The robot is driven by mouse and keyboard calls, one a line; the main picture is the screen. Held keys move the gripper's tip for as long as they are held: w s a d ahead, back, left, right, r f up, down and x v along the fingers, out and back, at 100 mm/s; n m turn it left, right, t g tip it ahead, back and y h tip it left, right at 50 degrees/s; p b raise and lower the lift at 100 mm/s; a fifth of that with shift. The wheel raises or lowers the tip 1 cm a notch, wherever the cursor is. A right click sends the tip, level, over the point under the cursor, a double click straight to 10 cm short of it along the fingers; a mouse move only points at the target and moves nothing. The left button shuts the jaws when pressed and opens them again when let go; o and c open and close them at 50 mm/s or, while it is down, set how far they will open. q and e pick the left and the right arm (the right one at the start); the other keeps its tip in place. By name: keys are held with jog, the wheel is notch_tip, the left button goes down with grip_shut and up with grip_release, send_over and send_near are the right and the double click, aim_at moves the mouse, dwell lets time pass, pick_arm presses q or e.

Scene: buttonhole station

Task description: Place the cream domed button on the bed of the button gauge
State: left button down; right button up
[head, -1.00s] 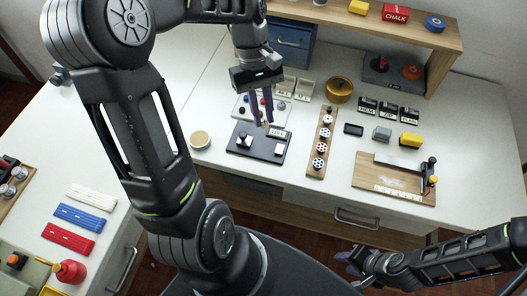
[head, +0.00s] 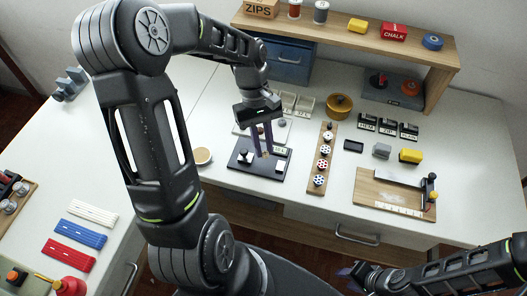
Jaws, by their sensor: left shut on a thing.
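My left gripper (head: 263,153) points down over the black plate of the button gauge (head: 243,177), which lies flat on the white table. It is shut on a small cream piece, seemingly the cream domed button (head: 265,155), showing between its fingertips. I cannot tell whether the button touches the gauge. A white block and a small silvery piece stand on the gauge, and a white label lies at its right; the fingers hide part of the bed. My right gripper (head: 352,272) is low at the bottom, away from the table; its jaw opening is unclear.
A wooden strip with spotted spools (head: 321,176) stands close on the right. Behind are a button tray (head: 285,128), small white bins (head: 304,104) and a brass pot (head: 339,105). A wooden board (head: 368,190) lies farther right.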

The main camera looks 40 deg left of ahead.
aim_at(266, 165)
pick_arm(q)
jog(key=shift+f, duration=1.85)
jog(key=shift+f, duration=0.25)
jog(key=c, duration=1.3)
grip_release()
jog(key=shift+r, duration=0.1)
jog(key=shift+r, duration=0.1)
jog(key=b+v, duration=0.1)
jog(key=v, duration=1.1)
jog(key=shift+s+r, duration=0.1)
